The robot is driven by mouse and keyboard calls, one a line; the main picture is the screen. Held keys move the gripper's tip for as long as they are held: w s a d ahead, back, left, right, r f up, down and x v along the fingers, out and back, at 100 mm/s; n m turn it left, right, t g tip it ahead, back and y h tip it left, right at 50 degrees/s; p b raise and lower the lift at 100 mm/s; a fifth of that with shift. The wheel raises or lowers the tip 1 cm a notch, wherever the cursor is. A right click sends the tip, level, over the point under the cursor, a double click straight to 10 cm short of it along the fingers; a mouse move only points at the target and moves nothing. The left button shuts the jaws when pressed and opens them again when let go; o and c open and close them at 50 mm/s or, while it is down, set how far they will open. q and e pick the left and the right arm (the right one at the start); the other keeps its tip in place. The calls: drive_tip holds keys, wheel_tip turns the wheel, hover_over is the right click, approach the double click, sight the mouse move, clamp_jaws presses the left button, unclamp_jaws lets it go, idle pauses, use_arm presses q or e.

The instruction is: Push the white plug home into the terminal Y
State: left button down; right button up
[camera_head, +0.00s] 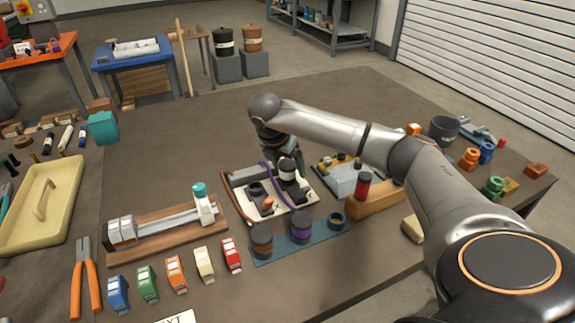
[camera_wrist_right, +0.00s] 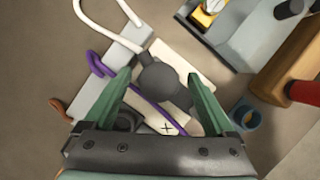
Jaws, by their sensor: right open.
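The white plug, a dark round body with a white band (camera_head: 287,165), stands upright over the back right of a pale board (camera_head: 302,207). In the right wrist view its dark round top (camera_wrist_right: 158,80) lies between my fingertips, with a white cable (camera_wrist_right: 127,12) running up behind it. My right gripper (camera_head: 283,150) points down just above the plug; its two green fingers (camera_wrist_right: 157,78) are apart, one on each side. I cannot tell whether they touch it. The terminal under the plug is hidden, as is any Y mark. An X mark (camera_wrist_right: 167,128) shows on the board. My left gripper is not in view.
A dark empty socket (camera_head: 257,191) and a purple cable (camera_head: 267,176) lie close by on the board. Brown-banded (camera_head: 262,241) and purple-banded (camera_head: 301,228) dark bodies stand on a blue strip in front. A grey tray (camera_head: 345,181) and wooden block (camera_head: 374,203) stand to the right.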

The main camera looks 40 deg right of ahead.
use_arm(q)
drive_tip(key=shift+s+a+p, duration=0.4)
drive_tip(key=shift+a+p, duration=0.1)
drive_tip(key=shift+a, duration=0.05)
use_arm(e)
drive_tip(key=v, duration=1.2)
drive_tip(key=shift+r, duration=0.15)
